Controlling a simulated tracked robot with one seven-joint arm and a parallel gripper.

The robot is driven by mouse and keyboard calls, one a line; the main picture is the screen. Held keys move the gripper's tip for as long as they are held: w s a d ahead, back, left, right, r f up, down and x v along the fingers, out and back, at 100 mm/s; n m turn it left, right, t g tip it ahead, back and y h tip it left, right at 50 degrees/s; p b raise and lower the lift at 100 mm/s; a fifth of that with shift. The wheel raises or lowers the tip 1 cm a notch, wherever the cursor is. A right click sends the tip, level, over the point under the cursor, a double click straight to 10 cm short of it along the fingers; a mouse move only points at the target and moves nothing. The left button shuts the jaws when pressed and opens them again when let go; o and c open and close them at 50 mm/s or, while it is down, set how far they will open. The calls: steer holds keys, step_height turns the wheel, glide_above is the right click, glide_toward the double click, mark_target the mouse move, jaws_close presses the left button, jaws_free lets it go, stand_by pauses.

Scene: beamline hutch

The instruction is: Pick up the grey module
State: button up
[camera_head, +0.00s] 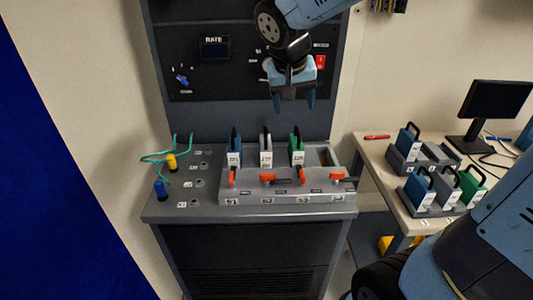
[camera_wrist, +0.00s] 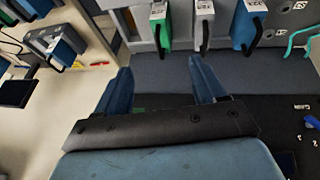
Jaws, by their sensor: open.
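A grey module (camera_head: 266,155) with a black handle stands upright in the console rack (camera_head: 285,198), in the slot marked S2. It also shows at the top of the wrist view (camera_wrist: 204,9). A blue module (camera_head: 234,156) is to its left and a green module (camera_head: 297,155) to its right. Another grey module (camera_head: 446,190) stands in a holder on the side table. My gripper (camera_head: 294,103) is open and empty, above the rack in the picture and apart from the modules. Its two blue fingers also show in the wrist view (camera_wrist: 160,68).
Orange levers (camera_head: 267,178) line the rack's front; the S4 slot at right looks empty. Yellow (camera_head: 171,162) and blue (camera_head: 160,188) plugs with green cables are at left. The side table (camera_head: 377,160) carries more modules, a red pen and a monitor (camera_head: 495,101). A panel (camera_head: 190,60) rises behind.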

steer(key=w+a+f, duration=0.4)
steer(key=a, duration=0.5)
glide_above(266, 149)
steer(key=w+a, duration=0.2)
step_height(266, 149, down, 8)
steer(key=shift+w+d+r+x, duration=0.1)
steer(key=shift+w+x, duration=0.05)
steer(key=shift+x, duration=0.7)
steer(key=shift+w+d+r+x, duration=0.1)
steer(key=shift+w+d+x, duration=0.05)
steer(key=shift+x, duration=0.75)
steer(key=shift+w+d+r+x, duration=0.1)
steer(key=shift+x, duration=0.75)
steer(key=c, duration=1.2)
steer(key=shift+c, duration=0.3)
steer(key=shift+w, duration=0.1)
